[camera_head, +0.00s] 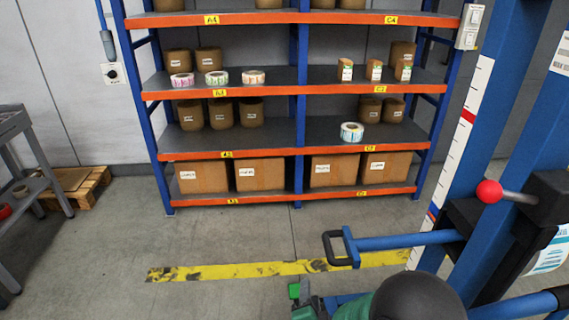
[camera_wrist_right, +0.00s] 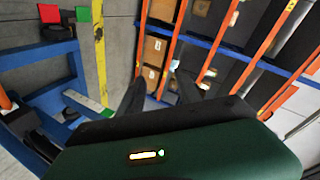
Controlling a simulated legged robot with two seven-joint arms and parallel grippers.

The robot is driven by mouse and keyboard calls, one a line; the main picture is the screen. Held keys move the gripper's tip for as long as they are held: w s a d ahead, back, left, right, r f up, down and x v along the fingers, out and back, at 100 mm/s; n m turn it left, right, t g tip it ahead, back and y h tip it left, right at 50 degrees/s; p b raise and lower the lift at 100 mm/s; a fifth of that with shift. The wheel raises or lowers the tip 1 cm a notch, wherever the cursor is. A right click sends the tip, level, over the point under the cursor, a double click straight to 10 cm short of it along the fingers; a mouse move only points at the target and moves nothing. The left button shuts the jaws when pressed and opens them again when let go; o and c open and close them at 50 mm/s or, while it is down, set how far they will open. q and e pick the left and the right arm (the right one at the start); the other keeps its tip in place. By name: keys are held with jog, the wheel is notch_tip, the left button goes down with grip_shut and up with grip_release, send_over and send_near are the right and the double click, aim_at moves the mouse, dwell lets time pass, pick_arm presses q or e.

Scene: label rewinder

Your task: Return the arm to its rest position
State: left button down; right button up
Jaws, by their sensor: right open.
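My right gripper (camera_wrist_right: 161,82) shows in the right wrist view as two dark fingers, spread apart, with no object between them. Its dark green body fills the bottom of that view. The fingers point toward the shelf rack, which lies well beyond them. In the head view, a dark rounded part and a dark green part of my right arm show at the bottom edge, close to the blue frame. The fingertips are hard to make out there. My left gripper is not in view.
A blue frame with a black handle (camera_head: 331,247) and red knob (camera_head: 489,192) stands at the right. A shelf rack (camera_head: 292,148) holds boxes and label rolls, including one roll (camera_head: 351,132). A grey cart (camera_head: 33,160) and pallet (camera_head: 72,188) stand left. The middle floor is clear.

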jog(key=s+d+f+n+g+y, duration=0.1)
jog(key=s+d+f+n+g, duration=0.1)
jog(key=s+d+n+g, duration=1.25)
notch_tip(320, 180, up, 21)
jog(key=s+a+m+t+p, duration=0.1)
jog(key=s+t+p, duration=0.1)
jog(key=p, duration=1.8)
jog(key=shift+s+a+t+p, duration=0.2)
jog(key=shift+a+t+p, duration=0.2)
jog(key=shift+t, duration=0.15)
